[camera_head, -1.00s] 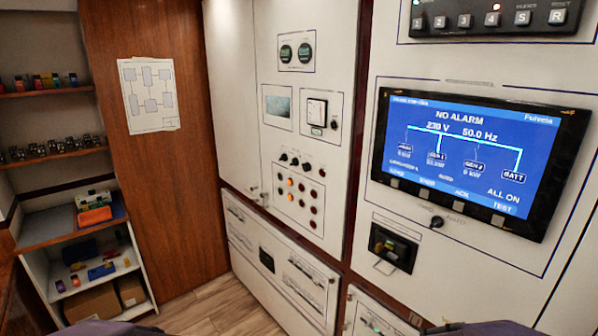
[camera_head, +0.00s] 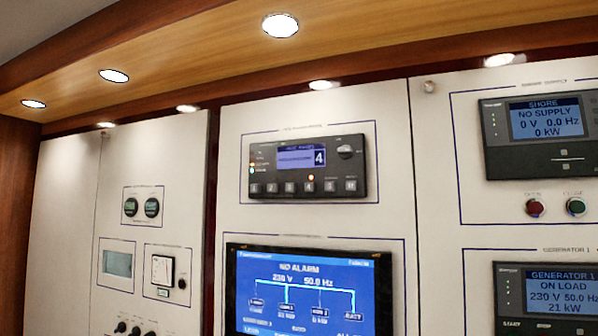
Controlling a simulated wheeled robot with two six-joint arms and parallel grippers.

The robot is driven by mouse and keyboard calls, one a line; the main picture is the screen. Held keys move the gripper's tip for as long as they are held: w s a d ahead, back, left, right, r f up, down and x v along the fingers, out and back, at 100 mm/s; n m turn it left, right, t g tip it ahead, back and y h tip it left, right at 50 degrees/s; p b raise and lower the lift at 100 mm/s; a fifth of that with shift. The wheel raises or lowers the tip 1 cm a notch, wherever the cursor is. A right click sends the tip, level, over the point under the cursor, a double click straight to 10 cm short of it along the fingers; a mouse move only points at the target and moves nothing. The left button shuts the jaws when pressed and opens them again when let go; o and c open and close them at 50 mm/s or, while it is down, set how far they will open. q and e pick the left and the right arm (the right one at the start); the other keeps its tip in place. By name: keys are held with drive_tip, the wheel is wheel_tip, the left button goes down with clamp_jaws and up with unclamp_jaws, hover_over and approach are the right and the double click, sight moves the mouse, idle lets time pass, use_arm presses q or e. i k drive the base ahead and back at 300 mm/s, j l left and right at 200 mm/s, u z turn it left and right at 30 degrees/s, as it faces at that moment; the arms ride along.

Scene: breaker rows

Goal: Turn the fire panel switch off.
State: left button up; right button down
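A dark panel unit (camera_head: 307,167) is set in the white wall panel at the middle of the head view. It has a small blue screen showing a 4, a row of several square buttons along its bottom and small lit lamps at its left. A round rotary knob (camera_head: 346,152) sits at its upper right. The label above the unit is too small to read, so I cannot tell for sure that it is the fire panel. Neither of my grippers is in view.
A large blue display (camera_head: 306,290) reading NO ALARM is below the unit. At the right are the shore supply meter (camera_head: 534,134), a red button (camera_head: 535,208), a green button (camera_head: 575,207) and the generator 1 meter (camera_head: 545,299). A wooden ceiling edge (camera_head: 190,62) with lamps runs above.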

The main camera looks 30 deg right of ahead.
sight(346, 151)
drive_tip(key=z, duration=1.35)
